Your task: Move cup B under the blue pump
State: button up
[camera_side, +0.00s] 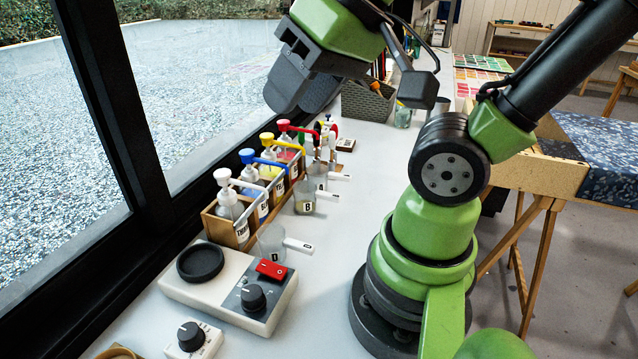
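Cup B (305,199) is a small clear cup with a white handle and a "B" label, upright on the white bench. It stands just right of the pump rack, near the end of the blue pump's spout. I cannot tell whether it is directly under that spout. My gripper (290,85) is high above the bench at the upper middle, well away from cup B. Its fingers are not clear from this angle, and nothing shows held in it.
Cup D (271,242) stands in front of cup B, another cup (318,174) behind. A hotplate device (215,300) is nearer. A grey basket (368,103) stands behind.

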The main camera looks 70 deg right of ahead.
jog(key=w+d+f+g+h, duration=0.2)
jog(key=w+d+f+g, duration=0.1)
jog(key=w+d+f, duration=0.3)
jog(key=n+g, duration=0.3)
jog(key=g, duration=0.1)
send_over(330, 194)
jog(key=f, duration=1.4)
jog(key=shift+w+a+f, duration=0.1)
jog(key=shift+a+f, duration=0.1)
jog(key=shift+f, duration=0.2)
jog(key=shift+d+f+y, duration=0.2)
jog(key=shift+f+y, duration=0.1)
jog(key=shift+f, duration=3.05)
jog(key=shift+c, duration=0.4)
grip_shut()
jog(key=shift+r, duration=0.1)
